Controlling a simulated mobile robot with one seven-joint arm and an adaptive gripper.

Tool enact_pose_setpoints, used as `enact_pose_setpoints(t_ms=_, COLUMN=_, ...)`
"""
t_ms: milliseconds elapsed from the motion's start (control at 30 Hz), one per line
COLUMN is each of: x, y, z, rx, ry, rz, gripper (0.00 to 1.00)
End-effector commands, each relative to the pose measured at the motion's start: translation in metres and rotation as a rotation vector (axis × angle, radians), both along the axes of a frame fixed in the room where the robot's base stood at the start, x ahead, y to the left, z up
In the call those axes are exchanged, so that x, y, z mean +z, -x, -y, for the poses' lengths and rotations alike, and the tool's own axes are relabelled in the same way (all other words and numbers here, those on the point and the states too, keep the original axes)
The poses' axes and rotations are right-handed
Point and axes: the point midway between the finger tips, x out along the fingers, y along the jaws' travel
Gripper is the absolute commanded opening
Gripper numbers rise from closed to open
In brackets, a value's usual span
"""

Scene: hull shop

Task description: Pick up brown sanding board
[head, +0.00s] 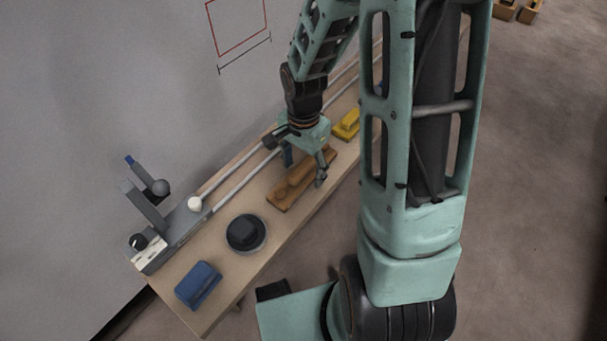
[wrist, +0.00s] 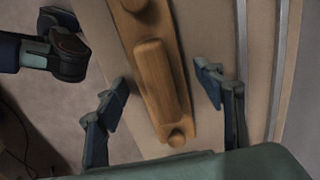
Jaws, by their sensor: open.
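The brown sanding board (head: 287,194) lies on the wooden bench (head: 222,221), a long flat plank with a raised handle along its top. My gripper (head: 304,172) is over the board's far part, with its fingers pointing down. The fingers are spread, one on each side, with gaps to the board. The gripper is empty. Part of the board is hidden by my gripper in the head view.
A yellow block-like tool (head: 347,123) lies behind the board. A round dark tool (head: 246,234) and a blue block (head: 198,285) lie nearer. A grey device (head: 152,222) with rails runs along the wall side. Bare bench separates the board from the round tool.

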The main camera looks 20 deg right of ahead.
Motion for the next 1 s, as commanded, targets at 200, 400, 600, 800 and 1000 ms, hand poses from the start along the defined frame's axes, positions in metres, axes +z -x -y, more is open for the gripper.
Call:
enact_pose_setpoints(t_ms=200, x=0.0006, y=-0.0003, z=0.0000, rx=0.000, ry=0.000, rz=0.001, gripper=0.58)
enact_pose_setpoints(t_ms=400, x=0.0008, y=-0.0004, z=0.0000, rx=-0.001, ry=0.000, rz=0.001, gripper=0.36)
enact_pose_setpoints(t_ms=600, x=0.0009, y=-0.0004, z=0.0000, rx=-0.001, ry=0.000, rz=0.001, gripper=0.14)
enact_pose_setpoints(t_ms=800, x=0.0012, y=-0.0006, z=0.0000, rx=-0.001, ry=0.000, rz=0.002, gripper=0.09)
enact_pose_setpoints(t_ms=1000, x=0.0050, y=-0.0014, z=0.0005, rx=-0.001, ry=0.000, rz=0.003, gripper=0.09)
